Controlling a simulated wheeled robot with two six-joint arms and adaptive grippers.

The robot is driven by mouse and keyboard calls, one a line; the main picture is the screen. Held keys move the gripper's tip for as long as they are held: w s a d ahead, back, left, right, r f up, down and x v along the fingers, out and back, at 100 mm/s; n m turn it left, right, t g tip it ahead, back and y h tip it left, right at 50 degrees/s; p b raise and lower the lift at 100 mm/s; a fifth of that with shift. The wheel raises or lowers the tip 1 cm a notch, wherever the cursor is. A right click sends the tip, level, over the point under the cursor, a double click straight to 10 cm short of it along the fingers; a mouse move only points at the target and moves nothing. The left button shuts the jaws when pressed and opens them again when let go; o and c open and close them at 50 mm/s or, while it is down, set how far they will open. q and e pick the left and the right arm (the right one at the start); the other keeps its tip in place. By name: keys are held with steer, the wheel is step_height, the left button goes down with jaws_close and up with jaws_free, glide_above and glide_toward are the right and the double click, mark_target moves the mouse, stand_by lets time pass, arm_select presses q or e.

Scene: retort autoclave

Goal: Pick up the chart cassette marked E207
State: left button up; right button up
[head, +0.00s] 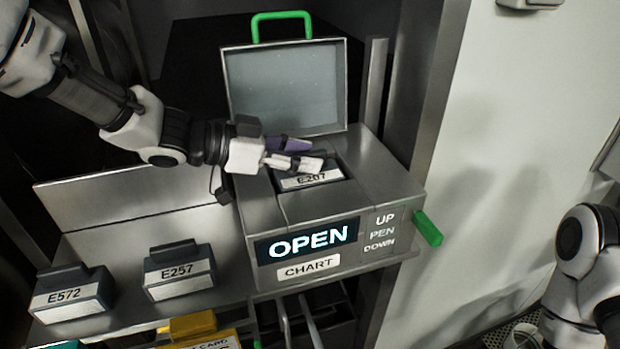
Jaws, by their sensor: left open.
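The chart cassette marked E207 (312,180) sits in the slot on top of the chart recorder (268,212). The recorder's lid (284,88) stands up behind it, and its display reads OPEN. My left gripper (307,155) is open, with its fingers over the cassette's top; they hide the cassette's upper part. I cannot tell whether the fingers touch it. My right arm (585,260) shows at the right edge, but its gripper is outside the view.
Cassettes E257 (180,276) and E572 (72,300) stand on the metal shelf at left. A yellow card item (194,326) is below the shelf.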

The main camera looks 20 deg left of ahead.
arm_select(q)
steer(key=shift+s, duration=0.5)
steer(key=shift+c, duration=0.4)
steer(key=shift+s+r, duration=0.1)
steer(key=shift+s, duration=0.05)
steer(key=c, duration=0.6)
jaws_close()
steer(key=shift+w, duration=0.2)
